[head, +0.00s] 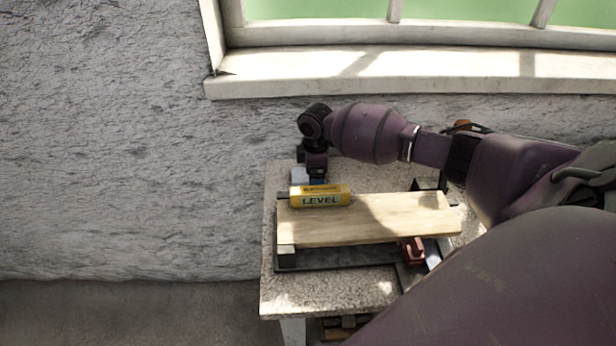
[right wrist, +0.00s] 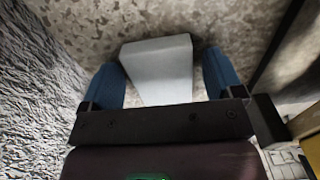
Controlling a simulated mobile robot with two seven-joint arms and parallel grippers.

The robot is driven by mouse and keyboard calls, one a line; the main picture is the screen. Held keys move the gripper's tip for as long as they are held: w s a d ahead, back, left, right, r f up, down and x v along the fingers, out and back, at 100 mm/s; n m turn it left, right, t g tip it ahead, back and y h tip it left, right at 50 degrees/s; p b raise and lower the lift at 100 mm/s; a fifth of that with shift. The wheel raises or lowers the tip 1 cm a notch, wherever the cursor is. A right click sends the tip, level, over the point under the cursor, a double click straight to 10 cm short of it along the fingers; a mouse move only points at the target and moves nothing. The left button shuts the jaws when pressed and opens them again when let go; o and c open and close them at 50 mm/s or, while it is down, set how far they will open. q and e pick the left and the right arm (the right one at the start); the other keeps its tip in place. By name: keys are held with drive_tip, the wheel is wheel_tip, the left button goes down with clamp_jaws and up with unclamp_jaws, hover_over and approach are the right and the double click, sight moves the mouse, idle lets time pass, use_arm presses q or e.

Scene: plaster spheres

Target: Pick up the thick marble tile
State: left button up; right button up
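The thick marble tile is a pale grey-white block (right wrist: 160,68) in the right wrist view, on a speckled stone-like surface. In the head view a small part of the tile (head: 297,175) shows at the far left of the workbench, partly hidden by my gripper. My right gripper (right wrist: 161,80) points down over the tile. Its two blue fingers are apart, one on each side of the tile, with small gaps visible. I cannot tell how far down the fingers reach. In the head view my right gripper (head: 317,178) is behind the yellow level. My left gripper is not in view.
A yellow level (head: 320,196) lies on a wooden board (head: 365,222), close in front of my right gripper. The board rests on dark supports on the speckled bench top (head: 350,290). A rough grey wall (head: 130,130) and a window sill (head: 420,75) are behind.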

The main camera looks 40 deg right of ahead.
drive_tip(key=c, duration=1)
drive_tip(key=shift+r, duration=0.1)
